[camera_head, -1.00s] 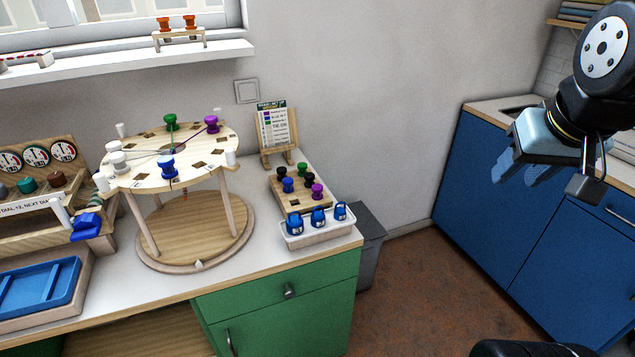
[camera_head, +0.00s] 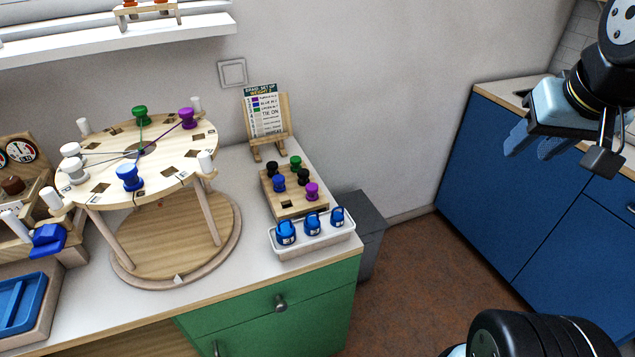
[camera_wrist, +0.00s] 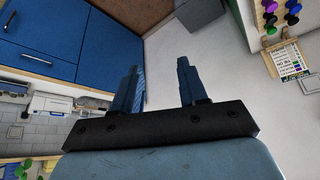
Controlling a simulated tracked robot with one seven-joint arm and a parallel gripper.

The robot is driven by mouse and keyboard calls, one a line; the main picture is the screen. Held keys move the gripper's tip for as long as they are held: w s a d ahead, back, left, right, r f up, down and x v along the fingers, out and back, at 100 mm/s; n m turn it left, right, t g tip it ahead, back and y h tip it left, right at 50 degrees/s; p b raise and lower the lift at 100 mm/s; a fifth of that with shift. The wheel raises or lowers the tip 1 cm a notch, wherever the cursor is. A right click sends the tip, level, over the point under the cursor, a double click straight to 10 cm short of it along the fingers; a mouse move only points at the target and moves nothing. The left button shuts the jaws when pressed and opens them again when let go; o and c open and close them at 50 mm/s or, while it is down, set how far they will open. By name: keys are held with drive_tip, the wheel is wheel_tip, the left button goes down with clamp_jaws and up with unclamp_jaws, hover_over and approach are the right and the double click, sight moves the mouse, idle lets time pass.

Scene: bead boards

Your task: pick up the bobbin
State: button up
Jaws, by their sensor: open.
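Several bobbins show in the head view. On the round braiding stand (camera_head: 165,158) are a green bobbin (camera_head: 141,116), a purple bobbin (camera_head: 188,118), a blue bobbin (camera_head: 129,178) and white ones (camera_head: 76,173) at the left. A wooden block (camera_head: 290,208) holds a blue bobbin (camera_head: 279,184), a purple bobbin (camera_head: 311,191), a green bobbin (camera_head: 296,161) and black ones (camera_head: 303,177). My gripper (camera_head: 532,140) is open and empty at the upper right, far from all of them. The wrist view shows its spread fingers (camera_wrist: 158,66) with nothing between them.
A white tray (camera_head: 315,243) with blue weights (camera_head: 286,232) sits at the counter's front right corner. A card on a wooden easel (camera_head: 264,116) stands behind the block. A grey bin (camera_head: 368,226) is beside the green cabinet (camera_head: 290,315). Blue cabinets (camera_head: 500,185) stand right; the floor between is clear.

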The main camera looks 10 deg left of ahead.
drive_tip(key=shift+o, duration=0.5)
drive_tip(key=shift+w, duration=0.1)
drive_tip(key=w+a+f+n+g+h, duration=0.2)
drive_tip(key=w+a+f+n+g, duration=0.1)
drive_tip(key=w+a+f+n, duration=0.35)
drive_tip(key=n+t+h, duration=0.4)
drive_tip(key=n+t, duration=0.5)
drive_tip(key=n, duration=1.5)
approach(309, 188)
drive_tip(key=shift+s+a+r, duration=0.1)
drive_tip(key=shift+s+r, duration=0.2)
drive_tip(key=shift+s, duration=0.3)
drive_tip(key=shift+s+a+r, duration=0.1)
drive_tip(key=shift+s+r, duration=0.2)
drive_tip(key=shift+s, duration=0.3)
drive_tip(key=shift+w+f+n+t, duration=0.15)
drive_tip(key=shift+n+t, duration=0.1)
drive_tip(key=shift+t, duration=0.15)
drive_tip(key=x, duration=0.8)
drive_tip(key=shift+a+f, duration=0.1)
drive_tip(key=shift+f, duration=0.05)
drive_tip(key=shift+f+x, duration=0.2)
drive_tip(key=shift+x, duration=2.4)
drive_tip(key=shift+c, duration=0.2)
drive_tip(key=c, duration=0.8)
